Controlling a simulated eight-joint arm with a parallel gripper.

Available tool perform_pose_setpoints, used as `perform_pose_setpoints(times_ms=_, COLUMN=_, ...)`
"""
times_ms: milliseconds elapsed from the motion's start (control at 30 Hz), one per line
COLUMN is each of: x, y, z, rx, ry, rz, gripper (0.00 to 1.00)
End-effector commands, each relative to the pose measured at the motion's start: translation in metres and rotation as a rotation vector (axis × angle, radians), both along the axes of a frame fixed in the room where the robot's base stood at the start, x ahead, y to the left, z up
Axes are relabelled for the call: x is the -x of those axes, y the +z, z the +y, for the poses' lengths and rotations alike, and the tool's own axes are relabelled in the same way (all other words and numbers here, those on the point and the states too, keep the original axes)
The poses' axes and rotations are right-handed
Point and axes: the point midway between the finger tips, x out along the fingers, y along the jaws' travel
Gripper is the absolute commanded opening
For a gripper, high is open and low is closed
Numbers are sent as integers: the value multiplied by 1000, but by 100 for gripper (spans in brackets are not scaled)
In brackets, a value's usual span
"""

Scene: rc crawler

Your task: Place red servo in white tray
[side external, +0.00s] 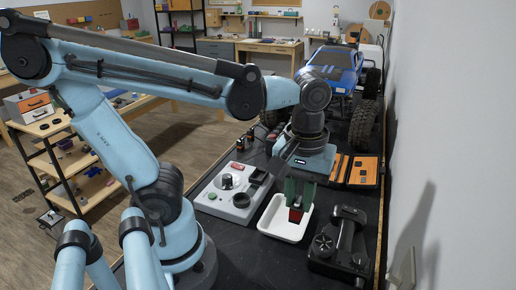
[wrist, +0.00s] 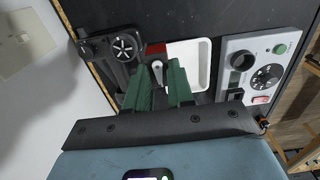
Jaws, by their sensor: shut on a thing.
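The red servo (side external: 296,214), red with dark parts, is held between the green fingers of my gripper (side external: 298,195). In the wrist view, the servo (wrist: 156,49) shows just beyond the fingertips of my gripper (wrist: 163,80), with a light grey part in front of the red. The white tray (side external: 271,213) is shallow and lies on the black bench top. In the side view, the servo appears over the tray's right part. In the wrist view, it overlaps the left side of the tray (wrist: 191,63). The gap between servo and tray floor is hard to judge.
A grey device with knobs (side external: 223,196) stands left of the tray. A black transmitter-like unit (side external: 341,243) stands close on the right. An orange-lined case (side external: 362,170) and a blue crawler (side external: 335,68) are behind. A wall bounds the bench on the right.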

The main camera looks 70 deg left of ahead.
Motion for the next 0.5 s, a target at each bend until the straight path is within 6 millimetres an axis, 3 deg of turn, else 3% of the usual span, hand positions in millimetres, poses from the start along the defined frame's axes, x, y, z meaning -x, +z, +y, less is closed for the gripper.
perform_pose_setpoints(times_ms=100, x=6, y=-3, z=-11, rx=0, ry=-2, rz=0, gripper=0)
perform_pose_setpoints(times_ms=233, x=6, y=-8, z=-8, rx=0, ry=5, rz=0, gripper=0)
perform_pose_setpoints(times_ms=500, x=-11, y=-36, z=37, rx=0, ry=12, rz=0, gripper=0)
